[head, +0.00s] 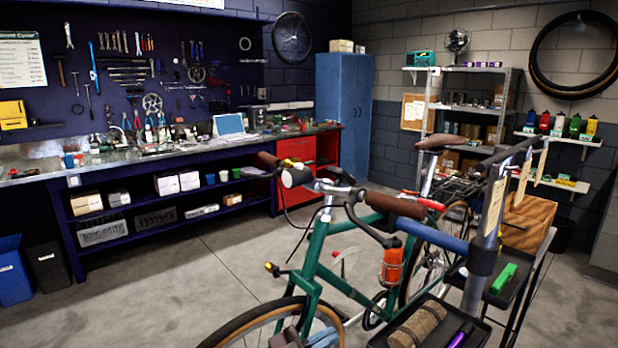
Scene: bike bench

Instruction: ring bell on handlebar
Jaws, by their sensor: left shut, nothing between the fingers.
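A green bicycle (312,248) is held on a repair stand in the right half of the head view. Its handlebar (330,188) carries brown grips, one at the far left end (267,160) and one nearer to me (395,205). A small brass-coloured piece that looks like the bell (290,162) sits beside the far grip, just above a rounded lamp-like part (293,177). My right gripper is out of view.
The stand's post and clamp (482,258) and a black tray (437,325) with a cork-coloured roll (417,326) crowd the lower right. A workbench (190,150) runs along the back wall. Open floor (170,285) lies left of the bicycle.

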